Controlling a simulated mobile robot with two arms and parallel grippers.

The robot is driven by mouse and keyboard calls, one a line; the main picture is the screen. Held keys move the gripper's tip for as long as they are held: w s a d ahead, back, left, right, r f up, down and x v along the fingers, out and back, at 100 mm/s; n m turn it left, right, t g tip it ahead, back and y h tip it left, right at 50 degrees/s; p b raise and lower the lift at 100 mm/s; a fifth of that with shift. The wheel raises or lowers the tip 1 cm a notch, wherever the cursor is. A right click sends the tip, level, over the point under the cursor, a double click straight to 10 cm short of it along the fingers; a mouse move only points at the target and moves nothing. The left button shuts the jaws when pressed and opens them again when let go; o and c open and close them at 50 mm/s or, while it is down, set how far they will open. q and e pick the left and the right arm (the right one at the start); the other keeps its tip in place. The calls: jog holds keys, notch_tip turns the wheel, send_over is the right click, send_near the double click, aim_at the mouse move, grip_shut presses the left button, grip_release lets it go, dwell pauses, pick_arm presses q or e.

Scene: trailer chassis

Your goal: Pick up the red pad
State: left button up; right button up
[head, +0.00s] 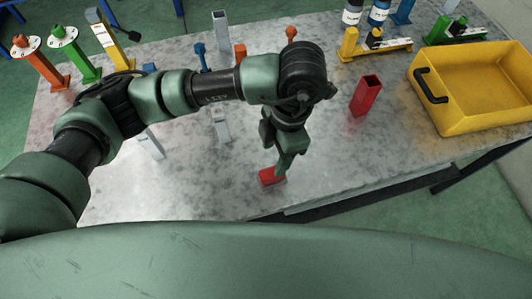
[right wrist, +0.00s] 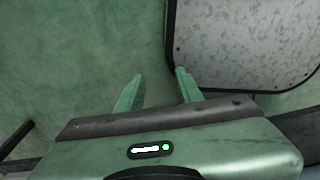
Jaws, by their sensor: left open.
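The red pad (head: 268,179) lies on the grey metal table (head: 200,195) near its front edge in the head view. My left gripper (head: 281,172) reaches down from above with its fingertips at the pad's right side. It is open, and its fingers hide part of the pad. I cannot tell whether the fingers touch the pad. In the right wrist view my right gripper (right wrist: 159,75) has its two fingers spread apart with nothing between them. It is over the green floor, beside a table corner.
A red upright block (head: 366,96) and a yellow bin (head: 478,90) stand to the right. Grey posts, blue pieces and orange pieces stand behind and beside my left arm. The table around the pad's right side is clear.

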aim_at(272, 171)
pick_arm(q)
jog(key=shift+w+a+f, duration=0.15)
jog(key=shift+w+f, duration=0.05)
jog(key=shift+w, duration=0.15)
jog(key=shift+f, duration=0.35)
jog(key=shift+s+f+p, duration=0.9)
jog(key=shift+f+p, duration=0.1)
jog(key=shift+f, duration=0.15)
notch_tip(272, 171, down, 4)
jog(key=shift+r+p, duration=0.15)
jog(key=shift+p, duration=0.5)
jog(key=shift+a+f, duration=0.1)
jog(key=shift+f, duration=0.1)
grip_shut()
pick_arm(e)
notch_tip(272, 171, up, 3)
jog(key=shift+r, duration=0.15)
